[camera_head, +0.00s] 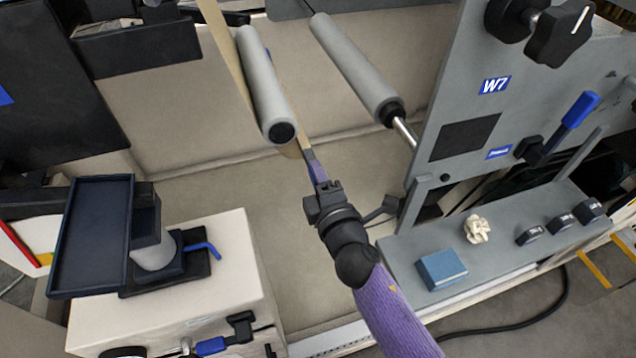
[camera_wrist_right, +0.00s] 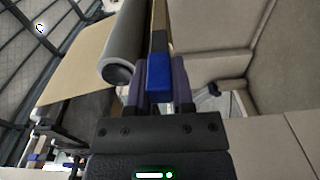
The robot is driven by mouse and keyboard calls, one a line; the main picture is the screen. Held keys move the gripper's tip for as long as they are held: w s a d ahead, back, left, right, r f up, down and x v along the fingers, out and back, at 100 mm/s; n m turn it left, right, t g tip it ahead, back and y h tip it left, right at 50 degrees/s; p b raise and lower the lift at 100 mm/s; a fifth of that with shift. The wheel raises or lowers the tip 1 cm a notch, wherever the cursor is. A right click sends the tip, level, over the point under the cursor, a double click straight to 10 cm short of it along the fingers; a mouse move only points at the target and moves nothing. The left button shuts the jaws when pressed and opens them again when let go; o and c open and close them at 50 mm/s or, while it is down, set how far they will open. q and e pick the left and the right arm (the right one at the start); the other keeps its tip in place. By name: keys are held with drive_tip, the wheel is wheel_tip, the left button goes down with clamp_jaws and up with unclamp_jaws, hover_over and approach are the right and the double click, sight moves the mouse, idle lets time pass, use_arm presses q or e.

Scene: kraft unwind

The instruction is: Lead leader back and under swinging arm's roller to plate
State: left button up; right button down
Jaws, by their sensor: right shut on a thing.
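My right gripper (camera_head: 311,168) is shut on the end of the kraft leader (camera_head: 228,55), which runs from the top left, behind a grey roller (camera_head: 264,80), to the fingers. In the right wrist view the leader (camera_wrist_right: 160,25) is seen nearly edge-on, with a blue tab (camera_wrist_right: 157,72) between my purple fingers. That roller (camera_wrist_right: 123,45) is close to the left of the leader there. A second grey roller (camera_head: 352,65) lies to the right on a metal shaft. I cannot tell which roller is the swinging arm's, or which surface is the plate. My left gripper is not in view.
A grey shelf (camera_head: 400,250) below carries a blue block (camera_head: 441,268), a crumpled pale piece (camera_head: 477,229) and black knobs. A dark tray (camera_head: 92,235) on a pale cabinet stands left.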

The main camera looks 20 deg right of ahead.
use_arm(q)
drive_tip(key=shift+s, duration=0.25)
use_arm(e)
drive_tip(key=shift+r, duration=0.1)
